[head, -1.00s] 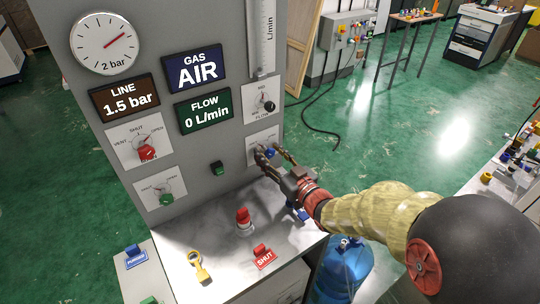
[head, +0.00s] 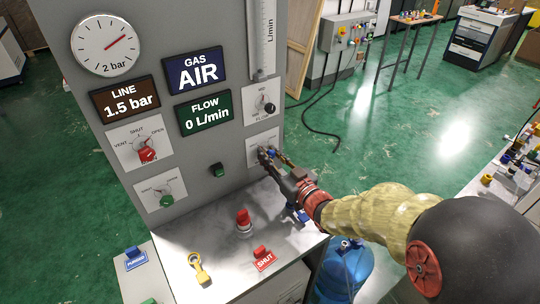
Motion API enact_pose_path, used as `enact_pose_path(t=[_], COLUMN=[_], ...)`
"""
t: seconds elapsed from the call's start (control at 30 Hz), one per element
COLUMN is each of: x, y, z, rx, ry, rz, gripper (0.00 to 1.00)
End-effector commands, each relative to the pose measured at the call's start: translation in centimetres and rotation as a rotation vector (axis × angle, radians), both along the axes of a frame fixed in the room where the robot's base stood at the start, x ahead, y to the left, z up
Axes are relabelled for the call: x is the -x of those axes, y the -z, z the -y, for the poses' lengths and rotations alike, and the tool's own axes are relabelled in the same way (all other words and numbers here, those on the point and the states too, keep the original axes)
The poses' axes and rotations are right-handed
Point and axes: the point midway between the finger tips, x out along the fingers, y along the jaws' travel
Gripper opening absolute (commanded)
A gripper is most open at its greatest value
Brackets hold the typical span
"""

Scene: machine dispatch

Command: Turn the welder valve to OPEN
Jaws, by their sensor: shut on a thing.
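The grey gas panel (head: 222,140) stands in front of me. On its lower right is a white valve plate (head: 254,142) with a small blue knob (head: 271,153). My gripper (head: 267,154) is shut on this blue knob, and the fingers hide most of it and the plate's lettering. I cannot read which valve it is or where the knob points. The left side has a red knob (head: 148,154) on a VENT/SHUT/OPEN plate and a green knob (head: 166,201) on a lower plate. A black flow knob (head: 269,107) sits above my gripper.
The displays read LINE 1.5 bar (head: 125,99), GAS AIR (head: 194,70) and FLOW 0 L/min (head: 204,113). A red button (head: 244,221), yellow tag (head: 199,268) and red SHUT tag (head: 264,259) are on the ledge below. A blue cylinder (head: 341,268) stands under my arm.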

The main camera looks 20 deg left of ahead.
Motion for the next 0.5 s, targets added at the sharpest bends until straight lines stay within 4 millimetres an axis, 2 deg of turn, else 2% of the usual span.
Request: enact_pose_path(t=[0.27, 0.5], x=[0.01, 0.03], y=[-0.01, -0.07], z=[0.01, -0.01], rx=[-0.01, -0.077], ry=[0.0, 0.0], rz=[-0.013, -0.091], gripper=[0.0, 0.0])
